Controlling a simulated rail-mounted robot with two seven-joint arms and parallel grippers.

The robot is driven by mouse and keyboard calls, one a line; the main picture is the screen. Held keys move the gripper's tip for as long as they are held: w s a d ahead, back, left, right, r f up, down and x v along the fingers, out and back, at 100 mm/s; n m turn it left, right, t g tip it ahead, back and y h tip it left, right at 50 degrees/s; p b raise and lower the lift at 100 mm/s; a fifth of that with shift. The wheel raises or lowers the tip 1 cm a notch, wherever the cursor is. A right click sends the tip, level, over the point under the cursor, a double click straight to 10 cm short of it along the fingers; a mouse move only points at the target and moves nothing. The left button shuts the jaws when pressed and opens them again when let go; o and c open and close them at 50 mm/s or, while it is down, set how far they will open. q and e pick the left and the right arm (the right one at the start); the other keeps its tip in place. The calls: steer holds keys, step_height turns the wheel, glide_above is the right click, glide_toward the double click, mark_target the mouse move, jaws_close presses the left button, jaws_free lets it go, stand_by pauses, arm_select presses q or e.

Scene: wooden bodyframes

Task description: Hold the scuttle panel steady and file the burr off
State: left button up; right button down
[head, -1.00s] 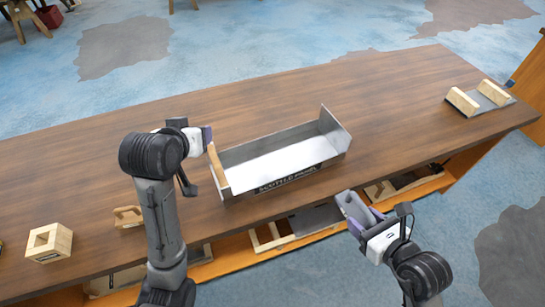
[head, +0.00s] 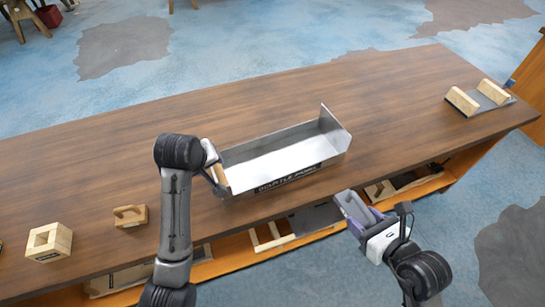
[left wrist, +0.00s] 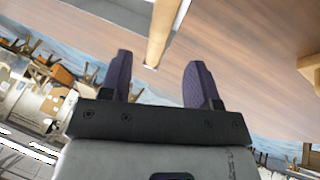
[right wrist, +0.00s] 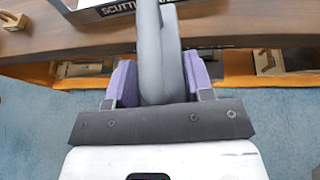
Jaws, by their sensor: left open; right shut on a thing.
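The scuttle panel (head: 280,155) is a shiny grey metal trough on the bench, with a raised right end and a black label on its front. A wooden strip (head: 217,172) stands at its left end; it also shows in the left wrist view (left wrist: 163,30). My left gripper (left wrist: 158,75) is open, with the strip lying in line with the gap between its fingers, apparently just ahead of the tips. My right gripper (right wrist: 160,85) is shut on a grey, rounded thing (right wrist: 156,50), held off the bench's front edge, apart from the panel. I cannot make out a burr.
The brown bench (head: 400,90) is clear behind the panel. A holed wooden block (head: 48,242) and a small wooden piece (head: 130,215) stand at left. A grey plate with two wooden blocks (head: 480,98) lies far right. An orange-edged shelf (head: 250,253) below holds several things.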

mark_target(217, 166)
arm_select(q)
steer(key=shift+x, duration=4.2)
steer(key=shift+c, duration=0.4)
jaws_close()
steer(key=shift+w+r, duration=0.1)
steer(key=shift+r, duration=0.1)
steer(key=shift+d+f, duration=0.1)
steer(key=shift+d, duration=0.1)
steer(key=shift+f, duration=0.2)
